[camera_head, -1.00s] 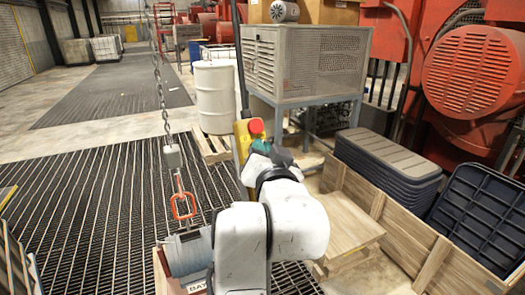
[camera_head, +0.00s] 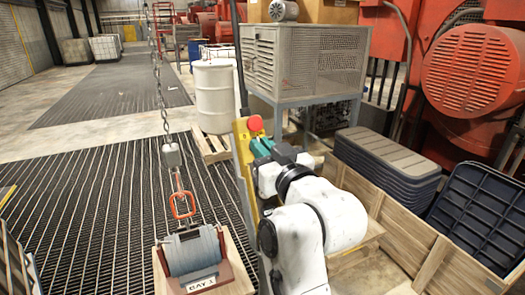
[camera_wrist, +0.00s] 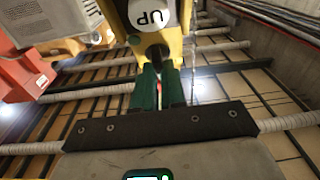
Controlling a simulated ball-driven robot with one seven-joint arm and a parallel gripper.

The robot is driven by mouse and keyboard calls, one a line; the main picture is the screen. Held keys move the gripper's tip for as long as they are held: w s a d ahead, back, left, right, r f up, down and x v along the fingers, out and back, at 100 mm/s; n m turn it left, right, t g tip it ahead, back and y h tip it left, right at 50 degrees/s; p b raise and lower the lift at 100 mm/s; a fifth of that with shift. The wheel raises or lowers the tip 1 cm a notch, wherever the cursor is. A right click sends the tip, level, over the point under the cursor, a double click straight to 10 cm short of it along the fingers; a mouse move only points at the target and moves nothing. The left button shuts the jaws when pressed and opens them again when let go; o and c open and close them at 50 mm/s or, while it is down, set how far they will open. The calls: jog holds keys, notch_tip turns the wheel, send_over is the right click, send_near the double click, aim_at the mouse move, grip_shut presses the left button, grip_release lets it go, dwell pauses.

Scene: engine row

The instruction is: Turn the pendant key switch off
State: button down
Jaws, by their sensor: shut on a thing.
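The yellow pendant (camera_head: 242,140) hangs upright on its cable, with a red button (camera_head: 255,123) near its top. In the wrist view the yellow pendant body (camera_wrist: 118,18) shows close up, with a white button (camera_wrist: 152,13) marked UP. My gripper (camera_head: 260,148) is at the pendant, below the red button. Its green fingers show in the wrist view (camera_wrist: 158,82), closed together on a small dark part, the key switch (camera_wrist: 157,56), on the pendant's face. The key is mostly hidden between the fingers, so its turn angle cannot be told.
A chain with an orange hook (camera_head: 182,205) hangs at left, above a load (camera_head: 193,255) labelled BAY 1. A wooden crate (camera_head: 400,215) with stacked dark trays (camera_head: 388,165) stands at right. A white drum (camera_head: 215,95) and grey cabinet (camera_head: 305,60) stand behind. Open grating lies left.

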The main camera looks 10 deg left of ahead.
jog(key=n+g+y+b, duration=0.1)
jog(key=n, duration=0.1)
jog(key=n+b, duration=0.1)
jog(key=n, duration=0.1)
jog(key=shift+w+d+f+g+y, duration=0.1)
jog(key=shift+d+f+g+y, duration=0.1)
jog(key=shift+g+y, duration=0.2)
jog(key=shift+a+r+n+g+y+b, duration=0.1)
jog(key=shift+n+g+y+b, duration=0.2)
jog(key=shift+n+g+b, duration=0.75)
jog(key=shift+n+t, duration=0.35)
jog(key=shift+n, duration=0.3)
jog(key=shift+r, duration=0.1)
jog(key=c, duration=1.2)
grip_release()
jog(key=b+v, duration=0.2)
jog(key=v, duration=0.9)
